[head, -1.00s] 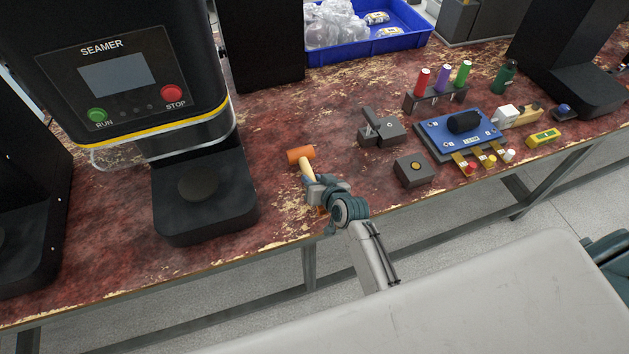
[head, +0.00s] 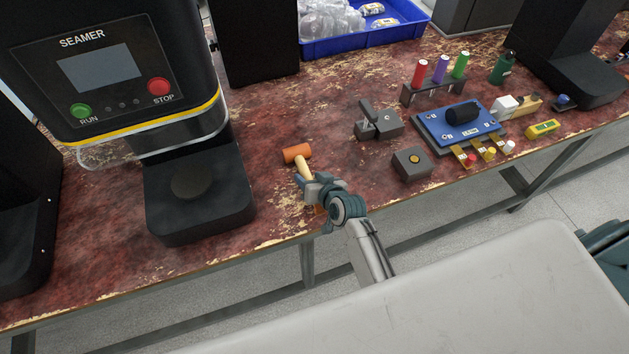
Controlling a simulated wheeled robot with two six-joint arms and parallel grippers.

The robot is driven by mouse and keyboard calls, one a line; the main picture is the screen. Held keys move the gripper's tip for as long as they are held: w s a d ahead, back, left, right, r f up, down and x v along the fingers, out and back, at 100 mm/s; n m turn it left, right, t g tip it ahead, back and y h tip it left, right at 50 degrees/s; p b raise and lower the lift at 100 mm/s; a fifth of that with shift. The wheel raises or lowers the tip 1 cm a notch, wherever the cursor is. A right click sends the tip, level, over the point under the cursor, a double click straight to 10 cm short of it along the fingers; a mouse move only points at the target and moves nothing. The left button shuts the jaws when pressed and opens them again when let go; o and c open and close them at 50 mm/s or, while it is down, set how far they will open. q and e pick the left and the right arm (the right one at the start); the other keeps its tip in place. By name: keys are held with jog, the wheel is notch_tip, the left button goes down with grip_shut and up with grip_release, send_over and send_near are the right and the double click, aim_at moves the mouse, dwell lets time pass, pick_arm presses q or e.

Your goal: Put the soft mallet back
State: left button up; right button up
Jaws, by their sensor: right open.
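A mallet with an orange cylindrical head (head: 297,153) and a pale wooden handle (head: 304,171) lies on the worn red bench top, left of the middle. My right gripper (head: 312,186) is at the handle's near end, its jaws open around or just over it; I cannot tell whether they touch it. The gripper hides the handle's lower part, and a bit of orange shows beneath. A blue board (head: 430,128) holding a black roll-shaped piece lies to the right. Beside it is a white block-headed tool (head: 505,106) with a wooden part. My left gripper is not in view.
The seamer (head: 105,75) stands at the left with its black base (head: 200,215). A lever block (head: 378,125) and a grey button box (head: 412,164) stand right of the mallet. A rack (head: 432,93) holds coloured cylinders. A blue bin (head: 350,42) is behind.

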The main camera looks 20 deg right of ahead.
jog(key=b+v, duration=0.1)
jog(key=v, duration=1.1)
jog(key=shift+r, duration=0.1)
